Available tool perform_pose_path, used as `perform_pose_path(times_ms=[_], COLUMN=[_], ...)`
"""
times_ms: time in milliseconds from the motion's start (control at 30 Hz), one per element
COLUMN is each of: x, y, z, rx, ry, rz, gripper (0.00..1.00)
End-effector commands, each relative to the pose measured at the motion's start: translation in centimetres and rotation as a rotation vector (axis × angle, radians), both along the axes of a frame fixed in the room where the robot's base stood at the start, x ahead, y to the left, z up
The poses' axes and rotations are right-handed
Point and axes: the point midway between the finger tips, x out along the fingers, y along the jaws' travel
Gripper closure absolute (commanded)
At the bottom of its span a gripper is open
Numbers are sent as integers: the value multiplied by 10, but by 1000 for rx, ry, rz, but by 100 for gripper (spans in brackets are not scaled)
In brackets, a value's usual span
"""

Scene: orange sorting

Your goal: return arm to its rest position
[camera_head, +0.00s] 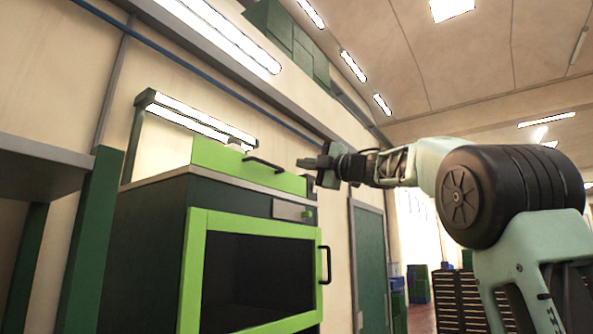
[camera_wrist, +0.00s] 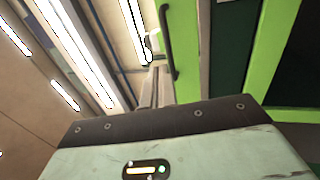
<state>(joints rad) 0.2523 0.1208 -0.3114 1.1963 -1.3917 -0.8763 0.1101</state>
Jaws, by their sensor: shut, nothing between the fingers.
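My gripper (camera_head: 307,162) shows in the head view at the end of my arm, which reaches in from the right. It points left, in front of the upper right part of a green machine (camera_head: 195,275). The fingers are together with nothing between them. In the wrist view the narrow closed fingers (camera_wrist: 157,88) point up the picture, beside a dark bar handle. I cannot tell from these views whether the gripper touches the machine.
The machine has a bright green upper panel with a handle (camera_head: 265,163) and a green-framed dark window. A grey shelf (camera_head: 38,165) stands at the left. A dark drawer cabinet (camera_head: 460,300) and blue and green bins (camera_head: 417,283) stand farther back at the lower right.

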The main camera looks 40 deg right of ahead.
Motion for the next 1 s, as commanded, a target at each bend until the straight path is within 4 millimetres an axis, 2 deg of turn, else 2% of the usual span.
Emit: perform_pose_path(times_ms=[300,533,800,867,933,1000], x=[-44,-54,-53,-42,-25,-4], y=[-17,-20,-20,-11,4,24], z=[-12,-12,-12,-25,-46,-77], rx=[0,-1,4,72,191,338], ry=[0,1,2,3,14,50], rz=[0,1,2,14,26,31], gripper=[100,100,100,100,100,100])
